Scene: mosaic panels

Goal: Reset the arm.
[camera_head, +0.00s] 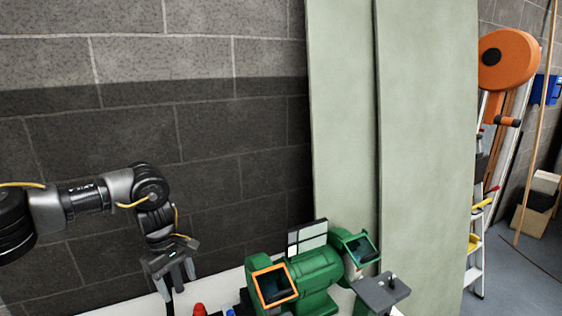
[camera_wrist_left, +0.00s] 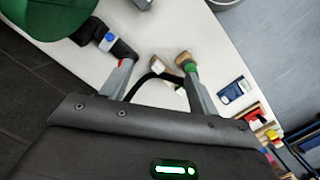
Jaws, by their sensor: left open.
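My left arm (camera_head: 90,195) comes in from the left and bends down at the wrist. My left gripper (camera_head: 178,284) points downward in the head view, left of the green bench grinder (camera_head: 315,268). In the left wrist view, the fingers of my left gripper (camera_wrist_left: 157,62) are spread apart, with nothing clearly held between them. A dark curved item with a pale end (camera_wrist_left: 157,68) shows between and beyond the fingers; how far below it lies I cannot tell. My right gripper is not in view.
The white tabletop (camera_wrist_left: 218,55) bears the grinder and a blue item (camera_wrist_left: 233,90). A red-topped item (camera_head: 199,309) stands between gripper and grinder. A dark block wall (camera_head: 240,150) is behind; pale green panels (camera_head: 425,130) lean at the right, near a ladder (camera_head: 475,270).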

